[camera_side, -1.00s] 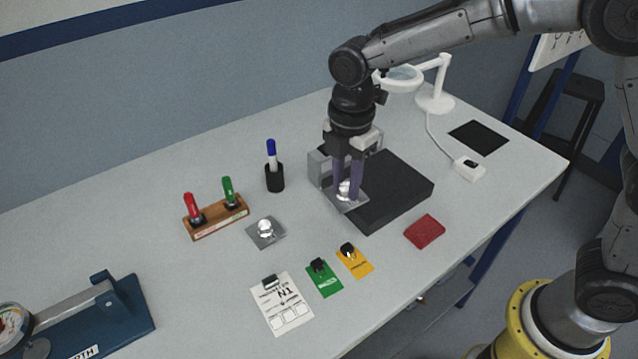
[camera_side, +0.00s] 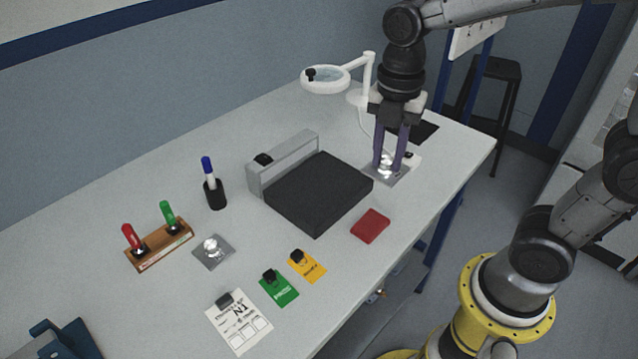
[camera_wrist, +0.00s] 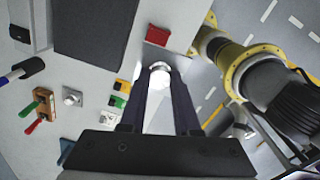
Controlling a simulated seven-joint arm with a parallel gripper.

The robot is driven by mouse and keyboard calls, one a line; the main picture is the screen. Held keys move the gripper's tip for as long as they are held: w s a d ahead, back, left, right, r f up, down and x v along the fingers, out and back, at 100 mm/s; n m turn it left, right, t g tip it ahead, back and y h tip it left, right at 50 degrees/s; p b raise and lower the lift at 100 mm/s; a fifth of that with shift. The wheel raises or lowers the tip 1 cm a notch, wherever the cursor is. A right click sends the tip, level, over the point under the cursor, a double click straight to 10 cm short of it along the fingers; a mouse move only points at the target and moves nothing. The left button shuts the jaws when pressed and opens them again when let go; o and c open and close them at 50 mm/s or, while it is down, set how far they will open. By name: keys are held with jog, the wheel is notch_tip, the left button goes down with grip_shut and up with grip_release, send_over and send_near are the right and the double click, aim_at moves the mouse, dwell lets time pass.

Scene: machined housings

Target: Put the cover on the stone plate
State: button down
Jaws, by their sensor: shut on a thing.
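My gripper (camera_side: 388,168) is shut on the knob of a square metal cover (camera_side: 399,179). It holds the cover beyond the right corner of the black stone plate (camera_side: 318,193), apart from it in the picture. The height of the cover above the table is hard to tell. In the wrist view the knob sits between my fingertips (camera_wrist: 160,70), and the stone plate (camera_wrist: 95,25) is at the upper left. A second square metal plate with a shiny knob (camera_side: 213,251) lies on the table to the left of the stone plate.
A grey block (camera_side: 284,162) stands along the stone plate's back-left edge. A red pad (camera_side: 370,225) lies in front of it. A magnifier lamp (camera_side: 326,80) stands behind. The stone plate's top is clear.

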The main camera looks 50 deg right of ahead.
jog(key=shift+w+d+r, duration=0.1)
jog(key=shift+w+d, duration=0.05)
jog(key=shift+d, duration=0.15)
jog(key=w+f, duration=0.4)
jog(key=w, duration=0.4)
send_over(324, 187)
jog(key=s, duration=0.1)
notch_tip(324, 187, down, 5)
jog(key=shift+r, duration=0.1)
jog(key=shift+w+f, duration=0.45)
jog(key=shift+f, duration=1.6)
jog(key=c, duration=0.6)
grip_release()
jog(key=shift+f, duration=0.15)
jog(key=shift+c, duration=0.2)
